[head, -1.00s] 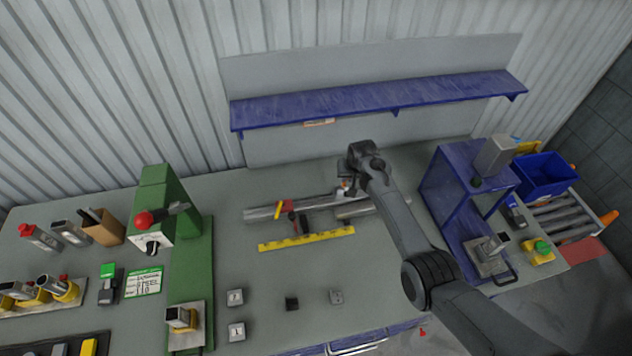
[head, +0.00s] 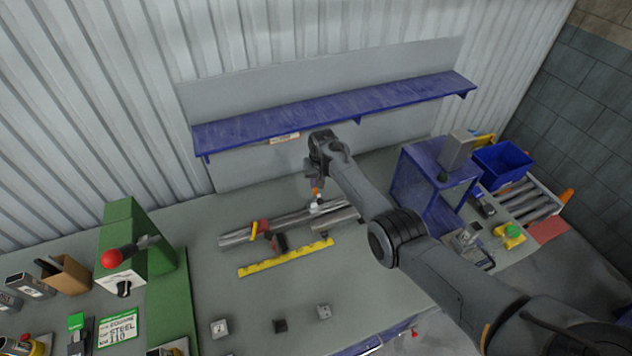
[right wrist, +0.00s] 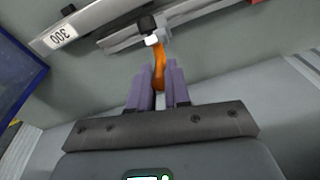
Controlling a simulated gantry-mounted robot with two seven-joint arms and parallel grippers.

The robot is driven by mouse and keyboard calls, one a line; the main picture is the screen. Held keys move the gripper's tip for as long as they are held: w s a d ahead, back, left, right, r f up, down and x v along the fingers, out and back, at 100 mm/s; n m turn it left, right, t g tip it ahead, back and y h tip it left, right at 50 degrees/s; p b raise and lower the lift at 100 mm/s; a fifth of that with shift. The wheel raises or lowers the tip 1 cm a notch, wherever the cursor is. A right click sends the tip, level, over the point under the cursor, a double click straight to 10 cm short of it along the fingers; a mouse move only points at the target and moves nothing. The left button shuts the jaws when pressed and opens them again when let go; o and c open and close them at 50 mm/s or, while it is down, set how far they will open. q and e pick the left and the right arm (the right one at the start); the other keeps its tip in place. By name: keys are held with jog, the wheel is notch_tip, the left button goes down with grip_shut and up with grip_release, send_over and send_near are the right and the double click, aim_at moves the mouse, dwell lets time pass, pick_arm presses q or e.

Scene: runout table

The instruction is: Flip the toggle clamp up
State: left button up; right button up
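The toggle clamp (head: 318,207) is a small metal clamp on the metal rail at the back of the table. Its orange handle (head: 316,191) stands up from it toward my right gripper (head: 315,181). In the right wrist view the orange handle (right wrist: 159,66) runs from a black and white clamp tip (right wrist: 150,34) down between the purple fingers of my right gripper (right wrist: 160,82). The fingers are close together, with the handle filling the gap between their tips. My own wrist partly hides the clamp in the head view. My left gripper is not in view.
A red and black stop with a yellow lever (head: 262,230) sits on the rail (head: 235,238) to the left. A yellow ruler (head: 285,259) lies in front. A blue shelf (head: 335,113) hangs behind. A blue stand (head: 425,185) is at right, a green machine (head: 122,240) at left.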

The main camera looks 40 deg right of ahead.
jog(key=o, duration=0.4)
jog(key=shift+r, duration=0.1)
jog(key=shift+r, duration=0.5)
notch_tip(320, 180, up, 9)
jog(key=s, duration=0.1)
jog(key=shift+s+a+r, duration=0.15)
jog(key=shift+s+r, duration=0.05)
jog(key=shift+s, duration=0.1)
